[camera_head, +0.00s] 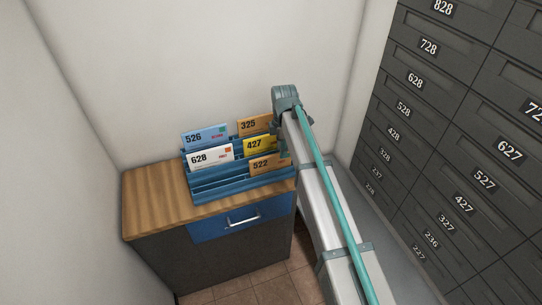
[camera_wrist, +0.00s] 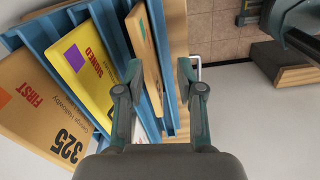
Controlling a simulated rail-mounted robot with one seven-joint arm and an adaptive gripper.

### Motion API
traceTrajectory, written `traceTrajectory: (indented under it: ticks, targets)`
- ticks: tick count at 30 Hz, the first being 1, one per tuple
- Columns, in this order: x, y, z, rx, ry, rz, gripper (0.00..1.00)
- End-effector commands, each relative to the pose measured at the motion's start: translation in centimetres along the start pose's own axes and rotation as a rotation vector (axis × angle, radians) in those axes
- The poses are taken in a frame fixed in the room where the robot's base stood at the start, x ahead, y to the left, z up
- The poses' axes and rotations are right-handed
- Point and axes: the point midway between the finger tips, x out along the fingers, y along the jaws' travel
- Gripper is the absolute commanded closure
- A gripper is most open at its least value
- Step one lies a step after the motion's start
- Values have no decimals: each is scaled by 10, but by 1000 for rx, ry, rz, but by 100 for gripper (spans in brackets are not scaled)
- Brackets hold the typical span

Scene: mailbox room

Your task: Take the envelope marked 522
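The tan envelope marked 522 (camera_head: 262,164) stands in the front right slot of a blue rack (camera_head: 240,188). In the wrist view the tan envelope (camera_wrist: 148,52) shows nearly edge-on, its number not readable. My gripper (camera_wrist: 158,72) is open, with one finger on each side of that envelope's edge and the rack's front slat. I cannot tell whether either finger touches it. In the head view my arm comes in from the lower right to the rack's right end, and my fingers are mostly hidden.
The yellow envelope 427 (camera_head: 259,144) and brown envelope 325 (camera_head: 252,124) stand behind it. Envelopes 628 (camera_head: 210,155) and 526 (camera_head: 204,136) stand left. The rack sits on a wooden-topped cabinet (camera_head: 151,192) with a blue drawer (camera_head: 222,223). Grey mailboxes (camera_head: 463,120) line the right.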

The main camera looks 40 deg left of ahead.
Motion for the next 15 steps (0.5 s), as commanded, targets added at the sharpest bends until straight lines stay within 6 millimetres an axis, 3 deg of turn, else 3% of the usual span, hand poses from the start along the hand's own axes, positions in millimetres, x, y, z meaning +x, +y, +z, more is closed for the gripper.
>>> traceTrajectory:
  ticks: [3, 6, 15]
  targets:
    - [-13, 14, -27, -96, 0, -1, 62]
    - [-17, 17, -38, -135, 0, -1, 62]
    - [-4, 17, -38, -142, 0, -2, 62]
